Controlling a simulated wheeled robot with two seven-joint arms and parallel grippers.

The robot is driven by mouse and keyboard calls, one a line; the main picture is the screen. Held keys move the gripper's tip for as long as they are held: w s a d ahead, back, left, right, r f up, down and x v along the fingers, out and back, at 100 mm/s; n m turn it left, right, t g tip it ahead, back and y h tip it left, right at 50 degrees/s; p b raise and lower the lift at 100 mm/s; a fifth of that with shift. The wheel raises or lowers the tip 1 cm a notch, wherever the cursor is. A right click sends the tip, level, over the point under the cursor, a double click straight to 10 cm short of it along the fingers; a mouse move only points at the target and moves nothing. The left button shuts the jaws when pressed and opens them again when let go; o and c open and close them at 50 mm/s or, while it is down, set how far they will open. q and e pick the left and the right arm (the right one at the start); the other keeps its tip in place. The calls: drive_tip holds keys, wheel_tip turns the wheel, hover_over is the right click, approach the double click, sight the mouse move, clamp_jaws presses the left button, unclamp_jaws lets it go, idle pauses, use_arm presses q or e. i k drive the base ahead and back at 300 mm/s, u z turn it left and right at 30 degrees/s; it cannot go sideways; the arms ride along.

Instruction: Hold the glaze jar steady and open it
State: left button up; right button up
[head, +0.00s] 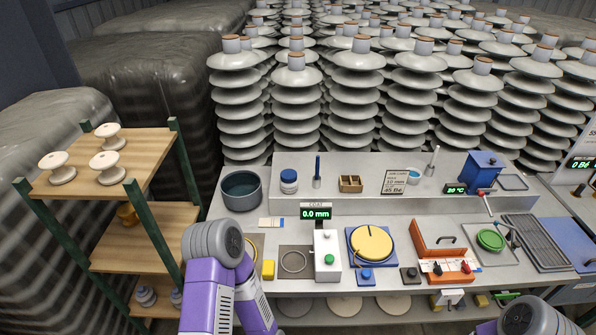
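A white jar with a dark blue lid (289,181) stands upright on the raised back ledge of the workbench, left of centre. It looks like the glaze jar, and its lid appears to be on. Neither gripper shows in the head view. Only bent parts of my arms are visible, one at the bench's front left and one at the lower right corner. Nothing touches the jar.
A dark round bowl (241,190) is left of the jar; a dark blue upright tool (317,172) and a wooden box (350,184) are right of it. The coat gauge (327,250) and yellow disc (370,244) stand in front. A shelf rack (150,235) is at left.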

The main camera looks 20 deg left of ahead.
sight(288, 188)
drive_tip(key=i, duration=0.35)
drive_tip(key=u, duration=0.9)
